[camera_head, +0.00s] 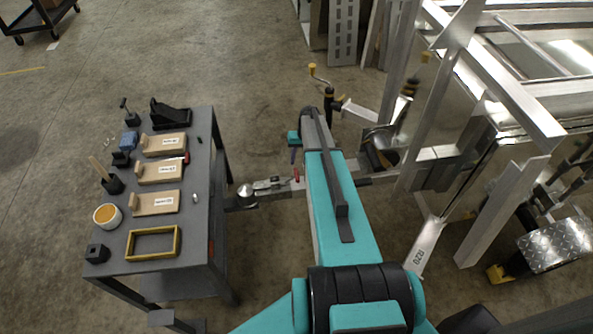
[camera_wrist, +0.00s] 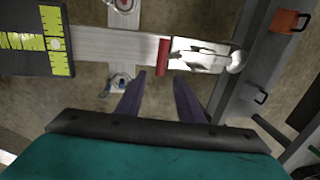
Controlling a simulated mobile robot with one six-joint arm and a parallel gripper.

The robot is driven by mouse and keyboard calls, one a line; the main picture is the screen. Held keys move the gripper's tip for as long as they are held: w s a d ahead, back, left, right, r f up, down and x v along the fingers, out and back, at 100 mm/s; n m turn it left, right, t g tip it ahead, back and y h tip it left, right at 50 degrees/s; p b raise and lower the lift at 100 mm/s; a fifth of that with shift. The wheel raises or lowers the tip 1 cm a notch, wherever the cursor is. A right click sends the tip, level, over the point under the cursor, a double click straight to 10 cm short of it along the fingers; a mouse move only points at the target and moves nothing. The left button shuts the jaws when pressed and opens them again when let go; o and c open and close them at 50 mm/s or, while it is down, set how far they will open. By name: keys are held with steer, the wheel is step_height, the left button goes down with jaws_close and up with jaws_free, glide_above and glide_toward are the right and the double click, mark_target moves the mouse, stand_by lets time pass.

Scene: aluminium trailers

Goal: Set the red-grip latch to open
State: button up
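The red grip (camera_head: 297,174) of the latch shows as a small red piece on the trailer's coupling head (camera_head: 265,185), to the right of the workbench. In the wrist view the red grip (camera_wrist: 163,57) stands across the metal drawbar, at the left end of the pale coupling head (camera_wrist: 200,55). My gripper (camera_wrist: 160,78) is open and empty, its two dark purple fingers apart. Their tips appear just below the red grip in that view; no contact is visible. In the head view my arm hides most of the gripper. How far the latch is turned is hard to tell.
A dark workbench (camera_head: 222,215) with wooden blocks and small items stands left of the coupling. Its frame (camera_wrist: 240,75) shows close on the right in the wrist view. A jockey-wheel crank (camera_head: 320,75) stands beyond my arm. A dark box with yellow-green markings (camera_wrist: 50,42) lies left.

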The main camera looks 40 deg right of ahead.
mark_target(297, 170)
steer(key=shift+w+a+f+p, duration=0.1)
steer(key=shift+a+f+p, duration=0.2)
steer(key=shift+f, duration=1.1)
steer(key=shift+w+a+f+p, duration=0.1)
steer(key=shift+f+p, duration=0.35)
steer(key=shift+f, duration=1)
steer(key=shift+w+a+f+p, duration=0.15)
steer(key=shift+f+p, duration=0.2)
steer(key=shift+f, duration=1.05)
steer(key=shift+c, duration=0.3)
jaws_close()
steer(key=shift+s+d, duration=0.1)
